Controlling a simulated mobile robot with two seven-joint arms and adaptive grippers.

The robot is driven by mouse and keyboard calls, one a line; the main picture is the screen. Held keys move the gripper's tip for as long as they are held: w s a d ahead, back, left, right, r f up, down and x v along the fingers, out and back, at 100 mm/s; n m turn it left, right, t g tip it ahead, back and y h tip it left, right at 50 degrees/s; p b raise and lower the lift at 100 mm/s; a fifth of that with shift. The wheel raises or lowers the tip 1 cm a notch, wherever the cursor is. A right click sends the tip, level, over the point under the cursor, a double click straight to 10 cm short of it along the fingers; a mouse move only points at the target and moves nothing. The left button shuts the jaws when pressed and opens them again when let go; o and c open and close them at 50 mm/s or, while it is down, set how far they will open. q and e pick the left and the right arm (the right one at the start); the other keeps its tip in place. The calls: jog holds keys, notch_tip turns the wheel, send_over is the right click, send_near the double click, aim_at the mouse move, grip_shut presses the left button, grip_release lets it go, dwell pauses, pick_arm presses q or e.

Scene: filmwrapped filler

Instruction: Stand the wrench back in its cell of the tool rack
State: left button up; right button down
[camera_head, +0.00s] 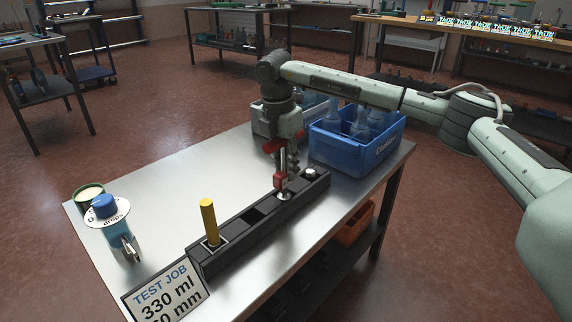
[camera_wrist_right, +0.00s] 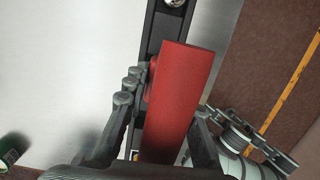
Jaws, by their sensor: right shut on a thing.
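The wrench (camera_head: 281,181), with red parts and a bright metal shaft, is upright in my right gripper (camera_head: 284,150). The gripper is shut on it, pointing down. The wrench's lower metal end is at the black tool rack (camera_head: 232,232), near its far part; I cannot tell whether it is inside a cell or just above. In the right wrist view the red wrench part (camera_wrist_right: 178,105) fills the middle between the fingers, with the rack (camera_wrist_right: 153,35) behind it. A yellow-handled tool (camera_head: 208,221) stands in the rack's near cell. My left gripper is not in view.
A blue crate (camera_head: 345,155) with bottles stands close behind the rack, beside a grey bin (camera_head: 262,122). A sign (camera_head: 168,292) is at the near edge. The table's (camera_head: 165,180) left middle is clear.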

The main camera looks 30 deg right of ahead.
jog(key=shift+f, duration=0.5)
jog(key=c, duration=1.2)
grip_release()
jog(key=r, duration=0.4)
jog(key=a+r, duration=0.1)
jog(key=r, duration=0.7)
jog(key=shift+s+a, duration=0.25)
jog(key=shift+a, duration=0.05)
